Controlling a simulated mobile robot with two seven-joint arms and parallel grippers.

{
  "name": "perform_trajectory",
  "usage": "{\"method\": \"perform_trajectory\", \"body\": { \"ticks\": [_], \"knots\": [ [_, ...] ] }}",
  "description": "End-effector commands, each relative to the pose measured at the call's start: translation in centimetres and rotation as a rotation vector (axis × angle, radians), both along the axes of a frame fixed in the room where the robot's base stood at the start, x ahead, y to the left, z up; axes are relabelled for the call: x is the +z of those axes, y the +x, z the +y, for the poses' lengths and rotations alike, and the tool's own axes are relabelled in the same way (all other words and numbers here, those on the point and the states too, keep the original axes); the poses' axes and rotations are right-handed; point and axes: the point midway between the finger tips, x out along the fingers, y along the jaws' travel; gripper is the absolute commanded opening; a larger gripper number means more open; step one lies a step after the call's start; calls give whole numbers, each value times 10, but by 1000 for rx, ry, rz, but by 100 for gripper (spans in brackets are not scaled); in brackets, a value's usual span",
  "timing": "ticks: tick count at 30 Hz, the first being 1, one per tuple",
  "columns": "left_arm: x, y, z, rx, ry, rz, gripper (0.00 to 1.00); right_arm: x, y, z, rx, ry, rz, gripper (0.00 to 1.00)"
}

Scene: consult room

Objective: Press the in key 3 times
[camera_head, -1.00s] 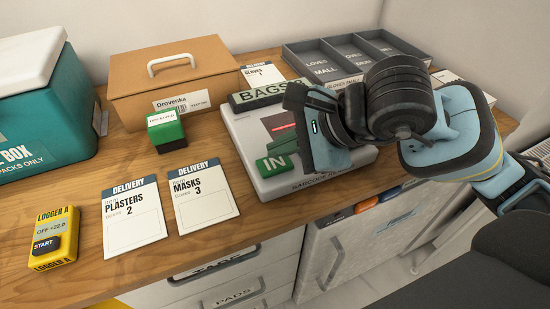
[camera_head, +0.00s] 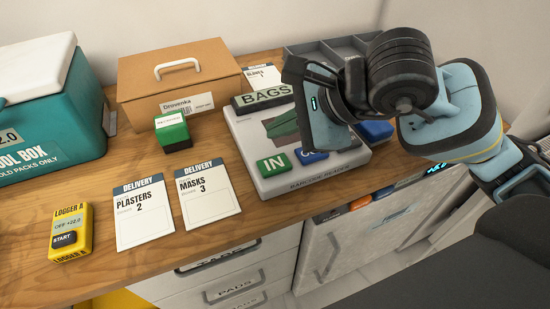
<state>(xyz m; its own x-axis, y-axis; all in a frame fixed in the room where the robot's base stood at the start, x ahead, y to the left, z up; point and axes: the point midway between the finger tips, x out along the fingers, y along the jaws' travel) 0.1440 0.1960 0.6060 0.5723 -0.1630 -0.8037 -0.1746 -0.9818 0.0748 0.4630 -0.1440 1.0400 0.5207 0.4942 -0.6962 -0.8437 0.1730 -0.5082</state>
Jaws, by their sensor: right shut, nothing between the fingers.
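The green IN key (camera_head: 273,165) sits at the front left of the grey barcode reader (camera_head: 245,150) and is in clear view. A blue key (camera_head: 311,157) beside it is partly covered by my right gripper. My right gripper (camera_head: 333,146) is shut and empty, over the right part of the reader, to the right of the IN key and apart from it. Its fingertips are hard to make out. A dark green patch (camera_head: 283,126) shows on the reader behind the keys. My left gripper is not in view.
A BAGS sign (camera_head: 262,96) stands at the reader's back edge. A blue object (camera_head: 376,131) lies right of the gripper. A green-topped block (camera_head: 172,128), delivery cards (camera_head: 208,200), a yellow logger (camera_head: 71,233), a cardboard box (camera_head: 185,85) and a teal cool box (camera_head: 60,125) stand left.

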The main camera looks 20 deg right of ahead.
Motion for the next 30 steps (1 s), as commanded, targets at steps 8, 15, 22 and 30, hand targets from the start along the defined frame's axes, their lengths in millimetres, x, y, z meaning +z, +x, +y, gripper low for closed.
{"method": "perform_trajectory", "body": {
  "ticks": [8, 15, 22, 30],
  "knots": [
    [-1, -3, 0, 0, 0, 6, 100, -2, 0, 0, 0, 0, 2, 0],
    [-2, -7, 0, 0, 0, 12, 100, -2, 0, 0, 0, 0, 1, 0],
    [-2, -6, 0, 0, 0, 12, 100, -2, 0, 0, 0, 0, 1, 0],
    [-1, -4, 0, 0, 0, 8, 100, -2, 0, 0, 0, 0, 1, 0]
  ]
}}
